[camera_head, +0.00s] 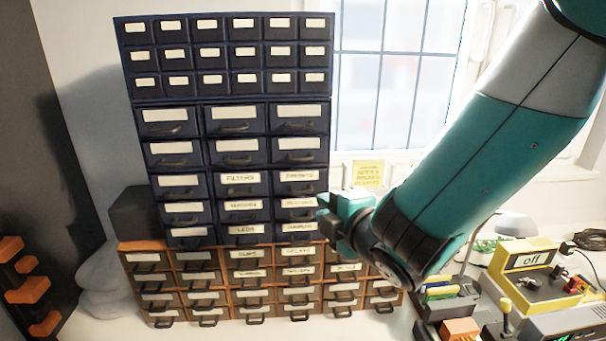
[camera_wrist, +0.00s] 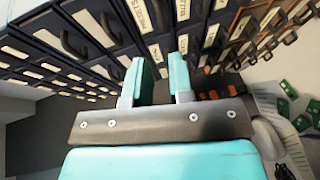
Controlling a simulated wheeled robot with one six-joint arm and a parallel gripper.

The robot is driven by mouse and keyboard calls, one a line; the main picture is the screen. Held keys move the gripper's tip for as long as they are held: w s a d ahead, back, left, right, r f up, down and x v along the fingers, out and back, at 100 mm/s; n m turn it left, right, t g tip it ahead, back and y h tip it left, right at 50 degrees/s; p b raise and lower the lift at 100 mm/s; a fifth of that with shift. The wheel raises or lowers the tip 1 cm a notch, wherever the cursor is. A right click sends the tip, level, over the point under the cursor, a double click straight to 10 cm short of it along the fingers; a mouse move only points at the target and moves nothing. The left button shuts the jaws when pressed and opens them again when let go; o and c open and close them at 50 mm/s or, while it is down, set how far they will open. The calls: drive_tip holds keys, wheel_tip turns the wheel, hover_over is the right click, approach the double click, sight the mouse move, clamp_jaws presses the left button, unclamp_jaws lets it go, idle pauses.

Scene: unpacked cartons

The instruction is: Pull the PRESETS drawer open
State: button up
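The drawer whose small label seems to read PRESETS (camera_head: 298,176) is in the right column of the dark blue cabinet in the head view. It looks shut, with a dark curved handle below the label. My gripper (camera_head: 328,214) is in front of the cabinet's lower right edge, lower and to the right of that drawer. In the wrist view, its two teal fingers (camera_wrist: 161,75) stand apart with an empty gap between them. No contact with a handle shows.
Similar labelled drawers surround it, including FILTERS (camera_head: 240,178) to its left. An orange-framed drawer unit (camera_head: 270,263) stands below. A yellow note (camera_head: 367,173) is right of the cabinet.

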sight(302, 193)
drive_tip(key=p+x, duration=0.3)
drive_tip(key=x, duration=0.7)
drive_tip(key=shift+f+p, duration=0.15)
drive_tip(key=shift+p, duration=0.15)
drive_tip(key=shift+s, duration=0.1)
clamp_jaws()
